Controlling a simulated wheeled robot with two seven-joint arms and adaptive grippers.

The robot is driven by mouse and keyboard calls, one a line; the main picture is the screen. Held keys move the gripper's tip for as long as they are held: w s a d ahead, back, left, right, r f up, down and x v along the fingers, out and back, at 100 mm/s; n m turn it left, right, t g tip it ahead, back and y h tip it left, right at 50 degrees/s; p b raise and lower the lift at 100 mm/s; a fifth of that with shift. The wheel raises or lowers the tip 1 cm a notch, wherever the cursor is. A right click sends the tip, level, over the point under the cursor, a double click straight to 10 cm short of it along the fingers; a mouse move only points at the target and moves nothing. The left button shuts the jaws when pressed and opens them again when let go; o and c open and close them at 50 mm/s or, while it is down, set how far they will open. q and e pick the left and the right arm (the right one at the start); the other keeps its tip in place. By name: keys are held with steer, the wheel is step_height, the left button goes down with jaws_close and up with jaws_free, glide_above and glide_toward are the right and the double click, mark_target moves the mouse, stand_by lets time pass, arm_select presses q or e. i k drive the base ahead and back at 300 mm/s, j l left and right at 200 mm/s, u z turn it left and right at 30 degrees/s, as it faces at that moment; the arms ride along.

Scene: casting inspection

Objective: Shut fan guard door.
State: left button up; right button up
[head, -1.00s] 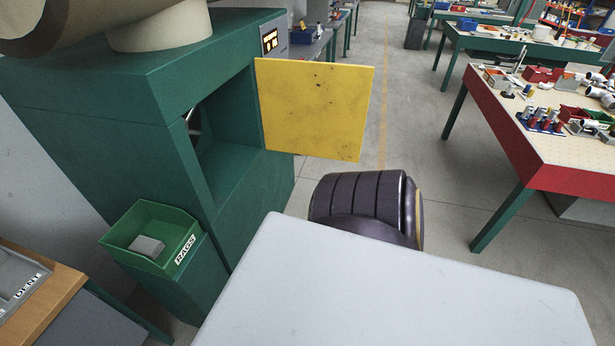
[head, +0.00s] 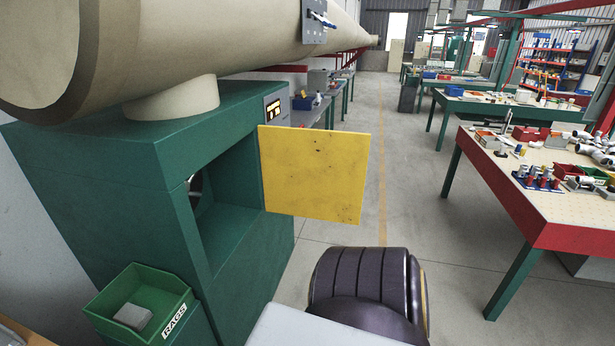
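The yellow fan guard door (head: 315,174) stands open, swung out from the right edge of the green fan housing (head: 110,170). It hangs at the right side of the housing's square opening. Inside the dark opening (head: 228,195), part of a metallic fan piece (head: 195,184) shows at the left. A dark rounded part of my own body shows low in the middle, below the door and apart from it in the picture. Neither of my grippers is in view.
A green bin labelled RAGS (head: 140,304) with a grey block stands in front of the housing. A large beige duct (head: 200,40) runs above. A red-edged table (head: 535,190) with parts stands at right. The floor (head: 400,215) between is clear.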

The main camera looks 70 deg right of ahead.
mark_target(316, 174)
steer(key=k+l, duration=0.1)
steer(key=l, duration=0.35)
steer(key=k+l+u, duration=0.1)
steer(key=l, duration=0.4)
steer(key=k+l, duration=0.1)
steer(key=l, duration=0.35)
steer(key=k+l+u, duration=0.1)
steer(key=l, duration=0.35)
steer(key=k+l, duration=0.1)
steer(key=l, duration=0.35)
steer(key=k+l+u, duration=0.1)
steer(key=l, duration=0.35)
steer(key=k+l, duration=0.2)
steer(key=l, duration=0.25)
steer(key=k+l+u, duration=0.1)
steer(key=l, duration=0.9)
steer(key=k+l+u, duration=0.1)
steer(key=l, duration=0.4)
steer(key=l+u, duration=0.15)
steer(key=l, duration=1)
steer(key=k+j, duration=0.15)
